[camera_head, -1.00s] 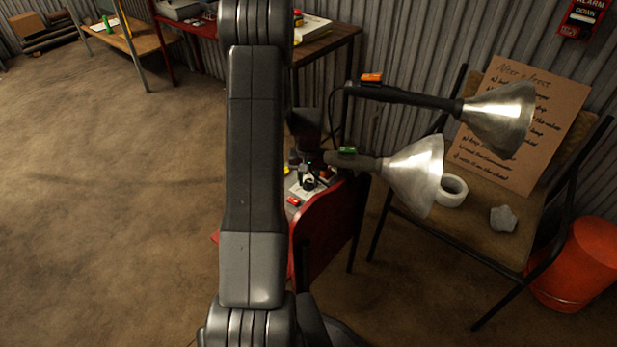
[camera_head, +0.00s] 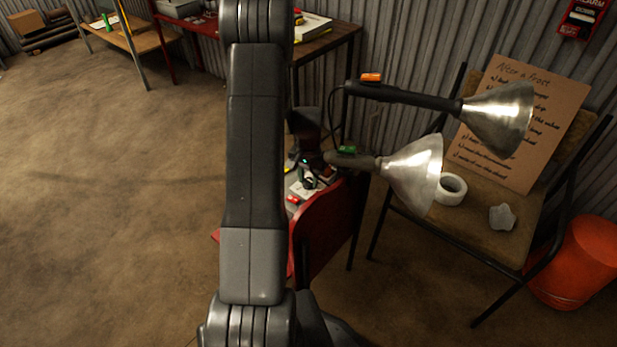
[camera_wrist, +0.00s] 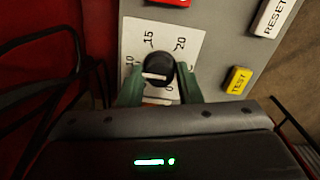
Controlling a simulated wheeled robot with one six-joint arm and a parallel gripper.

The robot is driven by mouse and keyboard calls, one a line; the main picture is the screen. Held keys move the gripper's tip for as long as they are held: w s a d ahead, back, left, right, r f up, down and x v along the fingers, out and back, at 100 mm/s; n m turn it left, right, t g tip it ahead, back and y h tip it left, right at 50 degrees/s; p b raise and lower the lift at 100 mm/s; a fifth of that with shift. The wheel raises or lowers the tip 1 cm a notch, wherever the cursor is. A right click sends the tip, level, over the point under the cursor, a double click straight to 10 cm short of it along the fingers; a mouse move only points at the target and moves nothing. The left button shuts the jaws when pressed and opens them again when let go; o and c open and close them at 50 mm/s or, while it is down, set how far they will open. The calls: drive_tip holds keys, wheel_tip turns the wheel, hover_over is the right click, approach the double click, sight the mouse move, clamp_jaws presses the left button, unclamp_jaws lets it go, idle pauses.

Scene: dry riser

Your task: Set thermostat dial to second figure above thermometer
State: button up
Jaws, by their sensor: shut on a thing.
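The thermostat dial (camera_wrist: 158,67) is a black round knob on a white scale plate (camera_wrist: 136,32) in the wrist view. The figures 10, 15 and 20 show around it, with a partly covered figure below. A pale mark lies on the knob's lower part; its exact pointing is hard to tell. My gripper (camera_wrist: 158,82) has one green finger at each side of the knob and is shut on it. In the head view my gripper (camera_head: 306,177) is small, over the panel beside the red chair. I cannot make out a thermometer.
On the grey panel (camera_wrist: 215,50) are a yellow TEST button (camera_wrist: 239,80), a white RESET button (camera_wrist: 272,17) and a red part (camera_wrist: 172,2). Two lamps (camera_head: 412,172) (camera_head: 497,118) reach out right of my arm. A red chair (camera_head: 325,230) stands close by.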

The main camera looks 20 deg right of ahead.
sight(309, 180)
drive_tip(key=o, duration=1)
drive_tip(key=shift+c, duration=0.2)
wheel_tip(309, 180, up, 14)
drive_tip(key=p, duration=0.3)
drive_tip(key=shift+f, duration=0.15)
wheel_tip(309, 180, down, 14)
drive_tip(key=b, duration=0.3)
drive_tip(key=shift+r, duration=0.25)
